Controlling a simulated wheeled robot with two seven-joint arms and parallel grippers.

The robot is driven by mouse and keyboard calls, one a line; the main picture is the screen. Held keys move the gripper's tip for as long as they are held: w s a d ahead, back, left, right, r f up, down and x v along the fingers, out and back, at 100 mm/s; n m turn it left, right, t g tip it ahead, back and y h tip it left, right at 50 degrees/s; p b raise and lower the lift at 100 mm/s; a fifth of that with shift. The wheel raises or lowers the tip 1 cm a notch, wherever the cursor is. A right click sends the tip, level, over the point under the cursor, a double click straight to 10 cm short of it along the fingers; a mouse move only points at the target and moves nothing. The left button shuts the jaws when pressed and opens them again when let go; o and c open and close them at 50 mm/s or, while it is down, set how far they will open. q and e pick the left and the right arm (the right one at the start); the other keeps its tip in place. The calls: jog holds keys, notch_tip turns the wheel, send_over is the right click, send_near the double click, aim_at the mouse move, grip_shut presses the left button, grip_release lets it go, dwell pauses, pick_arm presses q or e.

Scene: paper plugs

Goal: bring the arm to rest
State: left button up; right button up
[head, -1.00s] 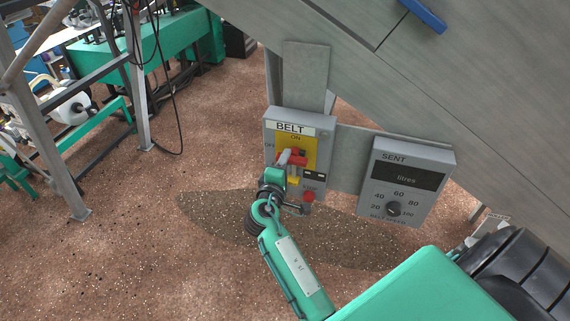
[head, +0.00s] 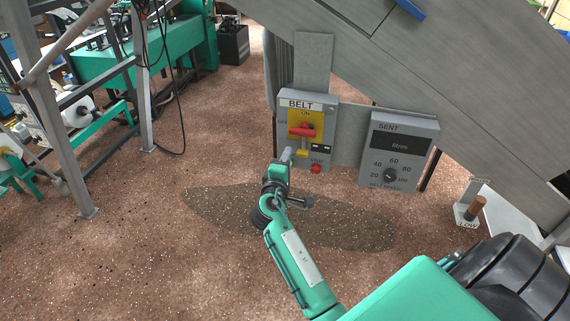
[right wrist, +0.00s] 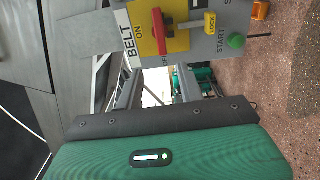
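The grey BELT box (head: 287,129) stands upright in the head view, with a yellow plate and a red switch handle (head: 302,131). The handle lies level, along the OFF side. A yellow tab and a red stop button (head: 316,169) sit below it. My right gripper (head: 287,154) is in front of the box's lower left, apart from the handle and empty. In the right wrist view the handle (right wrist: 162,30), yellow LOCK tab (right wrist: 210,23) and green START button (right wrist: 236,40) show beyond the spread fingers (right wrist: 157,90). My left gripper is out of view.
A grey SENT dial box (head: 399,150) is mounted to the right of the BELT box, under a large sloping grey chute (head: 440,90). A metal frame (head: 60,140) and green machinery stand at the left. The speckled brown floor (head: 150,240) is open at the lower left.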

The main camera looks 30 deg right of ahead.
jog(key=shift+d+f, duration=0.1)
jog(key=shift+f, duration=0.05)
dwell(0.5)
jog(key=s+a+f+n+g+y, duration=0.1)
jog(key=a+f+y, duration=0.2)
jog(key=f, duration=0.8)
jog(key=s+a+f+n+y, duration=0.1)
jog(key=a+f+y, duration=0.2)
jog(key=f, duration=0.9)
jog(key=s+a+f+m+g+y, duration=0.1)
jog(key=s+a+f+g+y, duration=0.15)
jog(key=s+f, duration=0.55)
jog(key=s+a+f+m+g+y, duration=0.1)
jog(key=s+a+f+y, duration=0.2)
jog(key=f, duration=1)
jog(key=s+a+f+m+g, duration=0.1)
jog(key=s+f, duration=0.5)
jog(key=s, duration=0.2)
jog(key=s+a+f+m+g, duration=0.1)
jog(key=s+f+g, duration=0.1)
jog(key=s+f, duration=0.55)
jog(key=s+f+m+g+y, duration=0.1)
jog(key=s+f+m, duration=0.1)
jog(key=s, duration=1.1)
jog(key=s+f+m+g+y, duration=0.1)
jog(key=s+f, duration=0.3)
jog(key=s, duration=0.8)
jog(key=shift+s+d+m+g, duration=0.35)
jog(key=shift+m+g, duration=0.25)
jog(key=shift+g, duration=0.15)
